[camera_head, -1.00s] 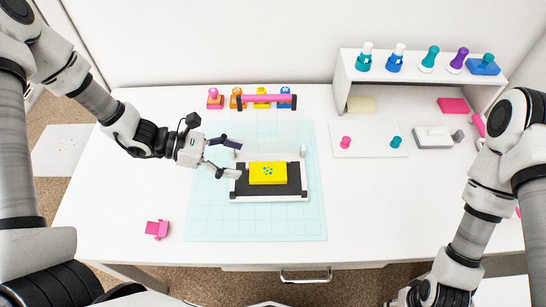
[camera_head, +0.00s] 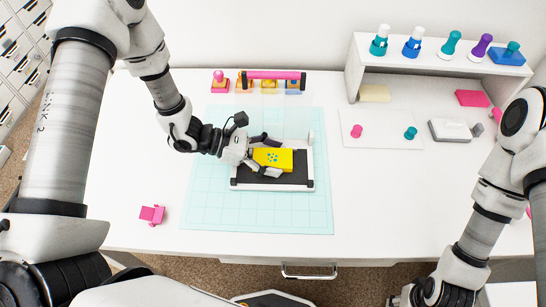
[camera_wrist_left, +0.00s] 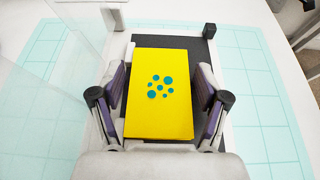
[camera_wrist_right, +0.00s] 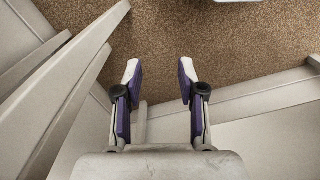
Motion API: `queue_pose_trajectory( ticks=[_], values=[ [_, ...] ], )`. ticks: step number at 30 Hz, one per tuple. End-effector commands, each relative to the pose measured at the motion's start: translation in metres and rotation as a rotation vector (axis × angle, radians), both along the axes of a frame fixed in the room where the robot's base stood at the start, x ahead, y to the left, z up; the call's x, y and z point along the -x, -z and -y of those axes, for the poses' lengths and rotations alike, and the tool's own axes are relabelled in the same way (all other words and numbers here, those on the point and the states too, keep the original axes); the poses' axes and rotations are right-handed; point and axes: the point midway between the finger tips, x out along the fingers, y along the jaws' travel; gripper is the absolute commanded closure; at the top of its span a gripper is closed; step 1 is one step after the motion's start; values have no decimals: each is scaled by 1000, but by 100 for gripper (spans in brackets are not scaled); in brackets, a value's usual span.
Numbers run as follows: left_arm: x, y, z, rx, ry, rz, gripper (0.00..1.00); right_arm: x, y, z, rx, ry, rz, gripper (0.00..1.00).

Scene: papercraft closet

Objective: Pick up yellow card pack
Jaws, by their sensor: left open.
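The yellow card pack (camera_head: 273,157), with teal dots on top, lies on the black bed of a white-framed press (camera_head: 306,180) on the cutting mat. My left gripper (camera_head: 272,157) comes in from the left with its fingers on either side of the pack. In the left wrist view the yellow card pack (camera_wrist_left: 160,100) is between the two open fingers, with a narrow gap on each side. My right gripper (camera_wrist_right: 160,80) is open and empty in the right wrist view, above the brown floor.
A pale teal mat (camera_head: 220,212) lies under the press. Stamps with a pink bar (camera_head: 273,75) stand behind it. A pink piece (camera_head: 152,214) lies at the left. A white shelf (camera_head: 440,65) with stamps stands at the back right. The mat's front is clear.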

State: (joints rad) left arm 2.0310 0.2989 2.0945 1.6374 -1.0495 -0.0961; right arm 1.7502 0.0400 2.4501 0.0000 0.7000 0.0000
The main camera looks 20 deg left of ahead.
Motion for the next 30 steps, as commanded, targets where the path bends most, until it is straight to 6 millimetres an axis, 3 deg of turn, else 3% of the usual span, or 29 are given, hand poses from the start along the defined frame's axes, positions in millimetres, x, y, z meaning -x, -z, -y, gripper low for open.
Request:
queue_pose_trajectory(
  ticks=[6,10,11,23,30],
  values=[
    [-1,0,1,1,-2,1,25,0,0,0,0,0,0,60],
    [-1,0,1,1,-2,1,71,0,0,0,0,0,0,60],
    [-1,0,1,1,-1,1,73,0,0,0,0,0,0,60],
    [-1,-6,1,1,-1,2,73,0,0,0,0,0,0,60],
    [-2,-50,1,2,-2,6,73,0,0,0,0,0,0,60]
  ],
)
